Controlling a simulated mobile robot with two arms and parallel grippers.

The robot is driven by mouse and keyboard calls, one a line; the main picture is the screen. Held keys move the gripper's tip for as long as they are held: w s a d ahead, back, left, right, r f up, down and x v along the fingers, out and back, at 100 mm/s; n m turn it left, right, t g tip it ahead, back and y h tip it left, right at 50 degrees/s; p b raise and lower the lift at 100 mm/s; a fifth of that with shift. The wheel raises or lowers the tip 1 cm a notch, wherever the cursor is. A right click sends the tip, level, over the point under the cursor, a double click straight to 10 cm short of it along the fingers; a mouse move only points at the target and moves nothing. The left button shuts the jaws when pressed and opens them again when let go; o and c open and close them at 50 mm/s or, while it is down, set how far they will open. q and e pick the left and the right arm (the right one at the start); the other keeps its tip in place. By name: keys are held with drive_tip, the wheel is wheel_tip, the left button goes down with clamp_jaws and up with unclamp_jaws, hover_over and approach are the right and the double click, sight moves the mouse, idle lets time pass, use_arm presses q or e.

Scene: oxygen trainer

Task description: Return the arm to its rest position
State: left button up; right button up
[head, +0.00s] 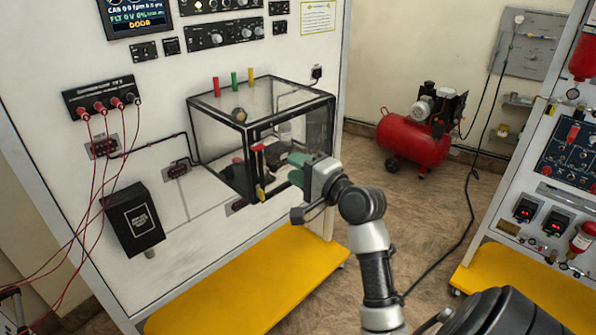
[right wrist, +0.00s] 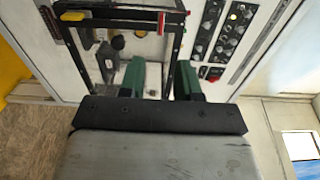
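My right arm (head: 377,265) reaches up from the bottom right in the head view. Its gripper (head: 296,168) is at the front right side of the clear black-framed box on the white panel, close to a red-topped part. In the right wrist view the two green fingers of the right gripper (right wrist: 160,78) stand apart with a gap and nothing held between them. The black frame of the box (right wrist: 120,20) shows just beyond the fingers. I cannot tell whether the fingers touch it.
The clear box (head: 262,120) juts out from the white panel (head: 165,85). A black box (head: 133,220) and red cables hang at the left. Yellow bases (head: 240,285) stick out below. A red compressor (head: 414,140) stands behind. Open floor (head: 385,190) lies between the panels.

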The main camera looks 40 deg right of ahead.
idle(0.4)
drive_tip(key=w+a+f+n+g+b, duration=0.1)
drive_tip(key=w+f+g+b, duration=0.1)
drive_tip(key=f, duration=1.1)
drive_tip(key=w+a+f+n+g+b, duration=0.1)
drive_tip(key=f+g, duration=0.2)
drive_tip(key=f, duration=0.9)
drive_tip(key=s+a+f+n+g+h+b, duration=0.1)
drive_tip(key=s+a+f+n+g, duration=0.2)
drive_tip(key=f, duration=0.9)
drive_tip(key=s+a+f+n+g+b, duration=0.15)
drive_tip(key=s+f, duration=0.25)
drive_tip(key=f, duration=0.8)
drive_tip(key=s+a+f+n+g+b, duration=0.1)
drive_tip(key=s+a+f+n+g, duration=0.15)
drive_tip(key=s+f, duration=0.65)
drive_tip(key=s+a+f+n+g+b, duration=0.1)
drive_tip(key=s+a+f+n+b, duration=0.2)
drive_tip(key=s+f, duration=0.6)
drive_tip(key=s+a+f+n+g, duration=0.2)
drive_tip(key=s+f+n, duration=0.2)
drive_tip(key=s, duration=0.6)
drive_tip(key=s+a+f+n+g, duration=0.1)
drive_tip(key=s+f+n+g, duration=0.1)
drive_tip(key=s+f, duration=0.4)
drive_tip(key=s+n+b, duration=0.1)
drive_tip(key=s, duration=0.3)
drive_tip(key=shift+s+a+n, duration=0.15)
drive_tip(key=shift+a+n, duration=0.25)
